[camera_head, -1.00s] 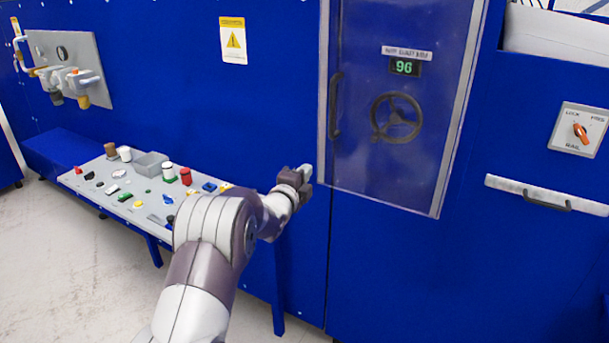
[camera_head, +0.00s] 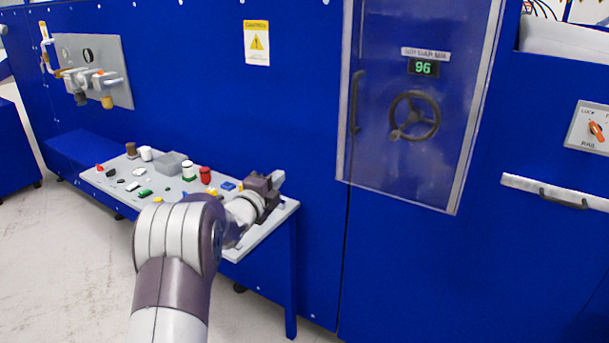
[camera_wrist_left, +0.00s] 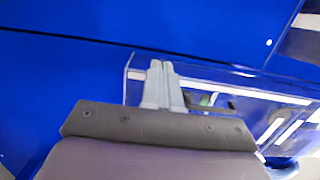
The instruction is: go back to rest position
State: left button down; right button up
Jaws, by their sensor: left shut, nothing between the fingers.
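My left arm comes up from the bottom of the head view. Its left gripper (camera_head: 278,178) is over the right end of the grey control panel, clear of the machine door. In the left wrist view its two grey fingers (camera_wrist_left: 161,66) are together with nothing between them. The clear door (camera_head: 418,120) of the blue machine is closed in its frame, with a black handwheel (camera_head: 413,115) behind it and a green display (camera_head: 424,68) reading 96. My right gripper is not in view.
A valve plate (camera_head: 118,58) is on the wall at left. A rotary switch (camera_head: 596,130) and a drawer handle (camera_head: 563,198) are at right. The floor at left is clear.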

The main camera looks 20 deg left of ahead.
pick_arm(q)
jog(key=s+a+f+n+g+y+p, duration=0.1)
jog(key=s+f+n+g+y, duration=0.1)
jog(key=s+f+n+g, duration=0.3)
jog(key=s+a+f+n+g+y, duration=0.1)
jog(key=s+f+n+g+y, duration=0.15)
jog(key=f+n, duration=0.5)
jog(key=s+d+r+n+g+h+p, duration=0.1)
jog(key=s+d+n+g+p, duration=0.2)
jog(key=s+d, duration=0.6)
jog(key=s+d+r+n+g+h+p, duration=0.2)
jog(key=s+d+g, duration=0.4)
jog(key=s, duration=1.2)
jog(key=d+n+p, duration=0.1)
jog(key=d+p, duration=0.1)
jog(key=d, duration=0.1)
jog(key=shift+s+d, duration=0.15)
jog(key=shift+d, duration=0.25)
jog(key=shift+h, duration=0.25)
